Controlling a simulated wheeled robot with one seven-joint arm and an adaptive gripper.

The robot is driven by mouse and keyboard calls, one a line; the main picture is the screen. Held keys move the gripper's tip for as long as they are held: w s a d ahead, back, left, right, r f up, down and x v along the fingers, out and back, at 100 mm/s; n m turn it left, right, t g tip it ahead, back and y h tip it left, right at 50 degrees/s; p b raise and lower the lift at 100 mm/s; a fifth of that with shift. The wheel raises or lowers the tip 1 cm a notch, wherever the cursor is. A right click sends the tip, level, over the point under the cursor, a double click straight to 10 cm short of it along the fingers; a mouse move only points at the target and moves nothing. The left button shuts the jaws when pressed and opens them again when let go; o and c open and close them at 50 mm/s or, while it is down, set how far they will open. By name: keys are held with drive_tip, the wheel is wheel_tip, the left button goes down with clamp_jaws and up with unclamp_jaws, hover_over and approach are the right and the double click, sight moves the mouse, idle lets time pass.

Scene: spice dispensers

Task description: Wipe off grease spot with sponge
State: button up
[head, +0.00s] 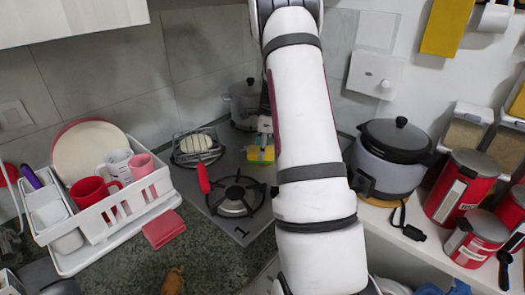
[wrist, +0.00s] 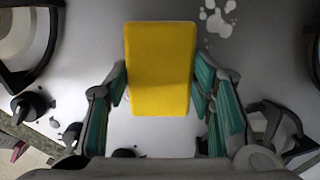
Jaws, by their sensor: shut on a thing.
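A yellow sponge (wrist: 160,45) is between the teal fingers of my gripper (wrist: 161,82), which is shut on its two long sides in the wrist view. In the head view the sponge (head: 258,155) shows over the stove top (head: 222,168), left of my arm, which hides much of the gripper. I cannot tell whether the sponge touches the stove surface. A pale, blotchy grease spot (wrist: 218,18) lies on the grey surface just beyond and right of the sponge in the wrist view. The spot cannot be made out in the head view.
A burner (head: 236,199) and a wire rack with a red-handled utensil (head: 203,177) are left of the sponge. A pot (head: 243,103) stands behind. Knobs (wrist: 33,105) line the near side. A dish rack (head: 105,215) is at left, a rice cooker (head: 390,155) at right.

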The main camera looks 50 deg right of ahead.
drive_tip(key=shift+r+p, duration=0.7)
drive_tip(key=shift+r, duration=2.3)
drive_tip(key=shift+r, duration=0.1)
drive_tip(key=shift+r, duration=1.4)
drive_tip(key=shift+f, duration=0.15)
drive_tip(key=shift+f+b, duration=1.3)
drive_tip(key=shift+f, duration=2.2)
drive_tip(key=shift+f+b, duration=0.5)
drive_tip(key=shift+f, duration=0.5)
drive_tip(key=shift+s, duration=0.15)
